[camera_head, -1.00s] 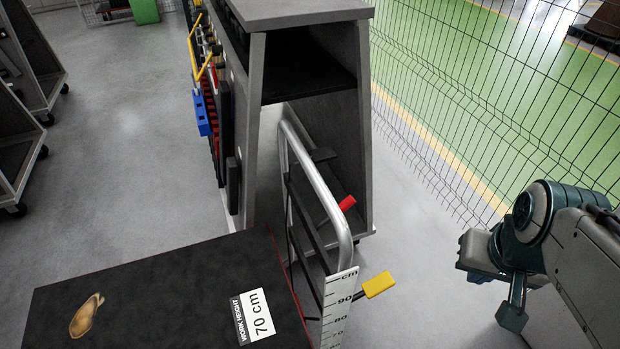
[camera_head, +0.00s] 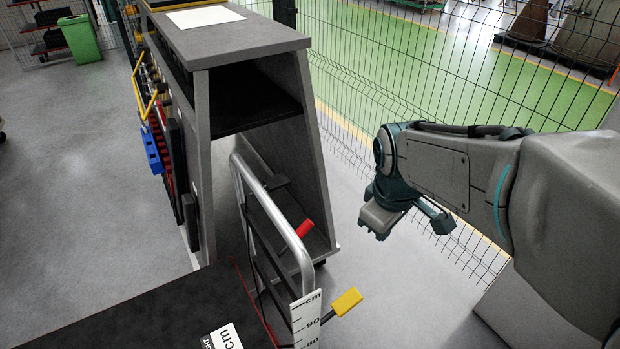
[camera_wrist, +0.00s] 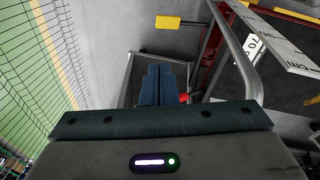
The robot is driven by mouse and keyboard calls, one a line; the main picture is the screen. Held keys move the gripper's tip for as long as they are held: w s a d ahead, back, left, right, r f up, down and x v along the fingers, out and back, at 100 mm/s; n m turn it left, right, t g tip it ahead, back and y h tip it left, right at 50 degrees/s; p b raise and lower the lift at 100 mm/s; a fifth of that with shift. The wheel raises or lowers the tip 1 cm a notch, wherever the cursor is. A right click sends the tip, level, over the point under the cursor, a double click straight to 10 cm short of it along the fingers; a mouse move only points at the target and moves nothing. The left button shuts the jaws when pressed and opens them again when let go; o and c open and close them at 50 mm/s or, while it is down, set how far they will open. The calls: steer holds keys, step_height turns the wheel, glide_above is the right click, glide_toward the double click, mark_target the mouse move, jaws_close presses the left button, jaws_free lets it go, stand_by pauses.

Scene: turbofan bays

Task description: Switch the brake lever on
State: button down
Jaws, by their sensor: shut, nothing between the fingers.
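Two coloured lever handles show on the cart with the tubular frame: a yellow one (camera_head: 347,302) sticking out to the right beside the height scale, and a red one (camera_head: 304,228) farther back inside the frame. I cannot tell which is the brake lever; no label shows. My gripper (camera_head: 378,228) hangs right of and beyond both handles, apart from them, over the floor. In the wrist view, my gripper's fingers (camera_wrist: 162,85) are together and empty. The yellow handle (camera_wrist: 168,22) shows above them, and the red handle (camera_wrist: 183,98) is partly hidden just right of them.
The cart's grey tube frame (camera_head: 268,214) rises between the levers and the black work surface (camera_head: 150,312). A grey open cabinet (camera_head: 320,190) stands behind. A wire mesh fence (camera_head: 400,75) runs along the back right. Floor right of the yellow handle is clear.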

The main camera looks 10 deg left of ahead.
steer(key=w+a+f+n+y+p, duration=0.1)
steer(key=w+a+n, duration=0.4)
steer(key=a+n, duration=0.3)
steer(key=w+a+f+n+g+y+p, duration=0.1)
steer(key=w+a+n, duration=0.4)
steer(key=a+n, duration=0.4)
steer(key=shift+g, duration=0.3)
steer(key=shift+a, duration=0.1)
steer(key=p, duration=0.2)
glide_above(298, 232)
steer(key=f, duration=0.8)
steer(key=s+f, duration=0.1)
steer(key=f, duration=0.2)
steer(key=shift+f, duration=0.4)
steer(key=shift+w+d+f, duration=0.35)
steer(key=shift+d+f, duration=0.05)
steer(key=shift+f, duration=0.1)
steer(key=shift+f+y, duration=0.1)
steer(key=shift+y, duration=0.2)
